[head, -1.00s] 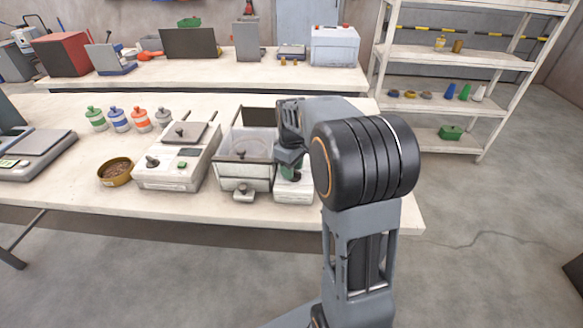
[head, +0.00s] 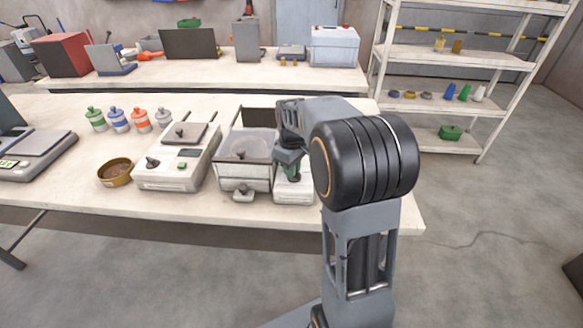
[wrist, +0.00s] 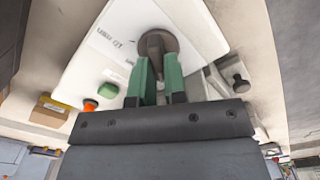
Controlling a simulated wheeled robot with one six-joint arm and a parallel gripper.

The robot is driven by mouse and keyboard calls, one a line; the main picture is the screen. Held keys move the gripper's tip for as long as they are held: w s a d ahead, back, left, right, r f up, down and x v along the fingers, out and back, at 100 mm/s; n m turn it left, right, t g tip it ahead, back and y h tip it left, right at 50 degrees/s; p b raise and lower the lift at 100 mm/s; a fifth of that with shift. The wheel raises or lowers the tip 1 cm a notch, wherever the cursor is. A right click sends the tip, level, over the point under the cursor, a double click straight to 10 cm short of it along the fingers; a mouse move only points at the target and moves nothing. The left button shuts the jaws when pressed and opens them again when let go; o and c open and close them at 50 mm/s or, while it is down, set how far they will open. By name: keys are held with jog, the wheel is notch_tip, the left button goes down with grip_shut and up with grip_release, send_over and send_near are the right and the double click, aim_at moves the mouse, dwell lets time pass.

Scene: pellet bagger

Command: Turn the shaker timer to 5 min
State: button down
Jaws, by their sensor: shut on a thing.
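The shaker is a white box (head: 294,196) at the right end of the near bench, partly hidden behind my arm in the head view. Its pale top face (wrist: 110,45) fills the upper middle of the wrist view. A dark round timer knob (wrist: 157,42) with a raised grip bar stands on that face. My gripper (wrist: 157,70) has green fingers shut on the knob's bar, one on each side. The gripper also shows in the head view (head: 292,172), pointing down at the box. Dark print and a green button (wrist: 108,90) lie left of the knob. The dial setting is not readable.
A clear-walled tank (head: 245,172) with a front knob stands close left of the shaker. A white instrument (head: 168,180), a brown bowl (head: 115,172) and several capped bottles sit further left. A shelf rack (head: 450,65) stands behind at right.

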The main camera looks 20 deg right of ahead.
jog(key=m, duration=0.2)
jog(key=m+p, duration=0.1)
jog(key=m, duration=0.2)
jog(key=shift+w+d+r+m+p, duration=0.1)
jog(key=shift+d+m+p, duration=0.1)
jog(key=shift+m+p, duration=0.1)
jog(key=m+p, duration=0.1)
jog(key=m, duration=0.4)
jog(key=shift+d, duration=0.2)
jog(key=shift+m, duration=0.5)
jog(key=c, duration=1.2)
grip_release()
jog(key=shift+o, duration=0.2)
notch_tip(320, 180, up, 14)
jog(key=shift+p, duration=0.35)
jog(key=shift+f, duration=0.2)
